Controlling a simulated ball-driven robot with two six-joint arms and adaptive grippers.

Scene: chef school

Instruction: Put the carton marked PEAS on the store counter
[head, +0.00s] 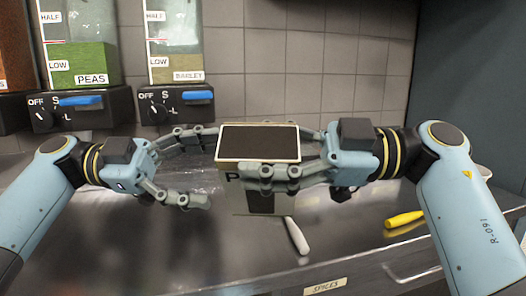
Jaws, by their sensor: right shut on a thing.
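A carton (258,143) with a dark top and a pale rim is held up over the steel counter (330,240). A letter P shows on its front; the rest of the lettering is hidden behind a finger. My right gripper (275,155) is shut on the carton from the right, one finger across its front and the other behind it. My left gripper (205,167) is open at the carton's left side, its fingers wide apart and not closed on it. I cannot tell whether its upper finger touches the carton.
Dispensers marked PEAS (92,64) and BARLEY (175,62) stand at the back left, with switch boxes below. A yellow-handled tool (404,219) and a pale-handled tool (297,236) lie on the counter. A SPICES label (325,287) is at the front edge.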

